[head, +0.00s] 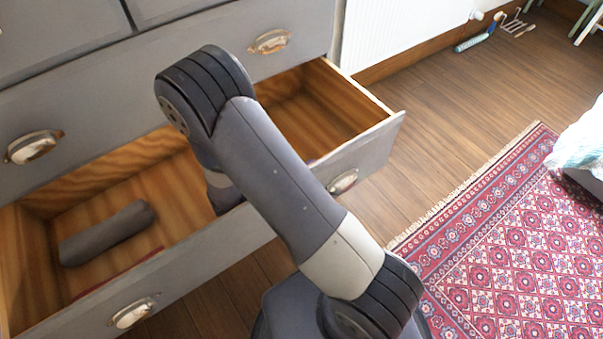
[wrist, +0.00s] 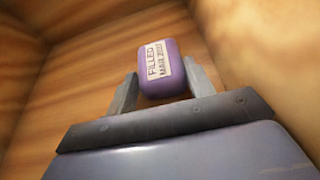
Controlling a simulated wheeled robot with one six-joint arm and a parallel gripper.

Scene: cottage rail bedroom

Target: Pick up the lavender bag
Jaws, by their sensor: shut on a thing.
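The lavender bag (wrist: 162,68) is a small purple block with a pale printed label, seen in the wrist view. My gripper (wrist: 162,88) is shut on it, one finger on each side. Wood-grained drawer surfaces surround it in that view. In the head view my arm reaches down into the open drawer (head: 372,133) of the grey dresser. My arm hides the gripper and most of the bag there; a tiny purple patch shows beside the arm.
A rolled grey cloth (head: 107,233) lies in the left part of the drawer, with a flat red item (head: 120,273) near its front wall. The drawer walls stand close around my arm. A patterned red rug (head: 520,235) covers the floor at right.

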